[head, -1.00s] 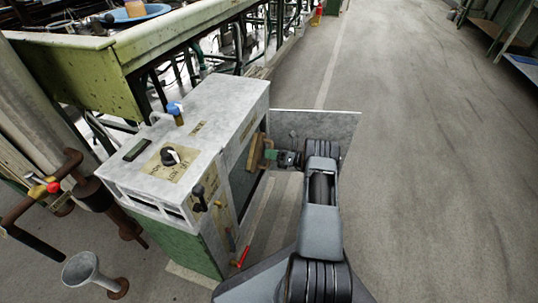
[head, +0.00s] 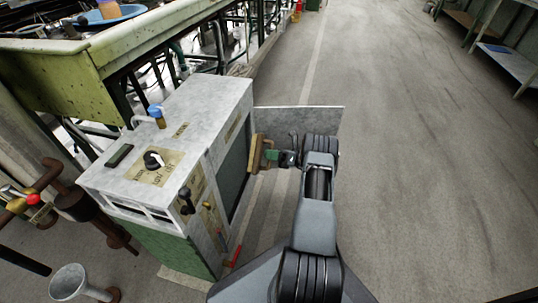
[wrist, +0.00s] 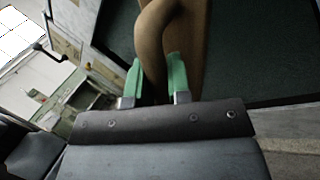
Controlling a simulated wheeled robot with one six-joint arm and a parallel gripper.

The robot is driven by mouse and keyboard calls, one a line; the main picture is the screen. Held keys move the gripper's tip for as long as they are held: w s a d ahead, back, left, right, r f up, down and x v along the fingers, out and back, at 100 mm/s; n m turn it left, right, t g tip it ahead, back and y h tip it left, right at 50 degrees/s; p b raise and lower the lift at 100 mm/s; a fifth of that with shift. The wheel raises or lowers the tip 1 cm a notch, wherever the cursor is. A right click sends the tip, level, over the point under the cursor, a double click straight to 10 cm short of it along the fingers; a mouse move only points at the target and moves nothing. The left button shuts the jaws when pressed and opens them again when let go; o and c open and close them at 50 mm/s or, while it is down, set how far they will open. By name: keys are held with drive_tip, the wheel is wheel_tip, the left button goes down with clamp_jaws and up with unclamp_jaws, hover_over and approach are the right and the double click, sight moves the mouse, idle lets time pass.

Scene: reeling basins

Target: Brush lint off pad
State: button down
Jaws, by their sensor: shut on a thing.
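My gripper (head: 284,158) is shut on the tan wooden handle of a brush (head: 257,154), just right of the machine's open side. In the wrist view, the green fingertips (wrist: 157,80) stand either side of the curved handle (wrist: 152,45), with the brown brush block (wrist: 192,35) behind it. The pad appears to be the dark grey-green panel (head: 232,180) in the machine's side; it also shows in the wrist view (wrist: 255,60). The brush faces this panel; I cannot tell if it touches. The bristles are hidden, and I cannot make out any lint.
The grey machine (head: 195,105) has knobs, a blue-capped valve (head: 157,115) and a red handle (head: 235,256) low down. Its open door (head: 310,118) stands behind my gripper. A funnel (head: 70,283) and pipes are at left. The floor (head: 420,170) to the right is clear.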

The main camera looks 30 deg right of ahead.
drive_tip(key=shift+d, duration=0.1)
drive_tip(key=shift+s+d, duration=0.95)
drive_tip(key=shift+s, duration=0.15)
